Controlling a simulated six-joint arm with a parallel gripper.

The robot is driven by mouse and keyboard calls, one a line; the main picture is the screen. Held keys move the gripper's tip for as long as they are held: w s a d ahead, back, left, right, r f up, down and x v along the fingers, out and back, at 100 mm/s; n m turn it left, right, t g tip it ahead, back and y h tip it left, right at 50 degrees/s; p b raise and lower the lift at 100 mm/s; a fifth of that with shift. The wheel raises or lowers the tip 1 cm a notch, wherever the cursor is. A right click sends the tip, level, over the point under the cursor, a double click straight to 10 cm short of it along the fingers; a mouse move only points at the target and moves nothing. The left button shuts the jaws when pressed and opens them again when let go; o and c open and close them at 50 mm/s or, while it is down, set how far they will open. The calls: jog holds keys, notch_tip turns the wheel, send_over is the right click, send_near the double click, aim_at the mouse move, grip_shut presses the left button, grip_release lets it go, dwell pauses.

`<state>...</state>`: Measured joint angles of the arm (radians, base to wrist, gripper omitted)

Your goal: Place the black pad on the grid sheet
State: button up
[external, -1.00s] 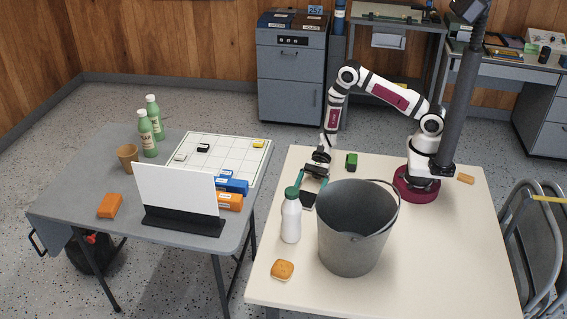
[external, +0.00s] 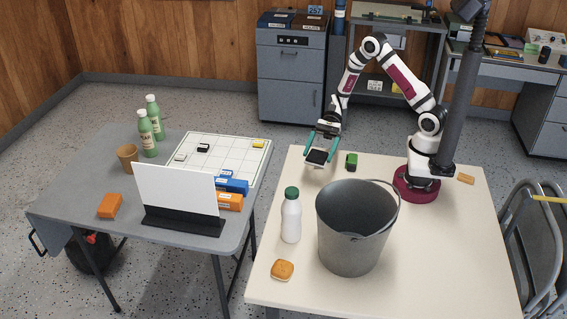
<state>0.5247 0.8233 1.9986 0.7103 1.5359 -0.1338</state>
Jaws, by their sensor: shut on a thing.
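My gripper (external: 319,156) is shut on the black pad (external: 317,157). It holds the pad above the far left part of the cream table, behind the white bottle and the bucket. The grid sheet (external: 230,161) lies flat on the grey table to the left, apart from the pad. A small black block (external: 203,148), a small white block (external: 181,157) and a small yellow block (external: 258,144) sit on the sheet.
A white bottle with a green cap (external: 291,217) and a metal bucket (external: 352,230) stand on the cream table (external: 440,260). A green block (external: 351,161) lies near my gripper. Blue (external: 232,184) and orange (external: 229,201) boxes and a white panel (external: 177,188) stand before the sheet.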

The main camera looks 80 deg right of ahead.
jog(key=w+d+m+t+h, duration=0.45)
jog(key=w+d, duration=0.35)
jog(key=w, duration=0.3)
jog(key=w+d+m+t+h, duration=0.5)
jog(key=w+d, duration=0.3)
jog(key=w, duration=0.4)
jog(key=m+y, duration=0.1)
jog(key=m, duration=0.1)
send_over(243, 159)
jog(key=shift+n, duration=0.25)
jog(key=f, duration=0.5)
jog(key=shift+s+d+f, duration=0.25)
jog(key=shift+f, duration=0.05)
jog(key=shift+y, duration=0.25)
jog(key=f, duration=0.4)
jog(key=shift+w+a, duration=0.2)
jog(key=shift+a, duration=0.1)
jog(key=shift+f, duration=0.2)
jog(key=o, duration=1.1)
jog(key=shift+f, duration=0.1)
jog(key=shift+c, duration=0.2)
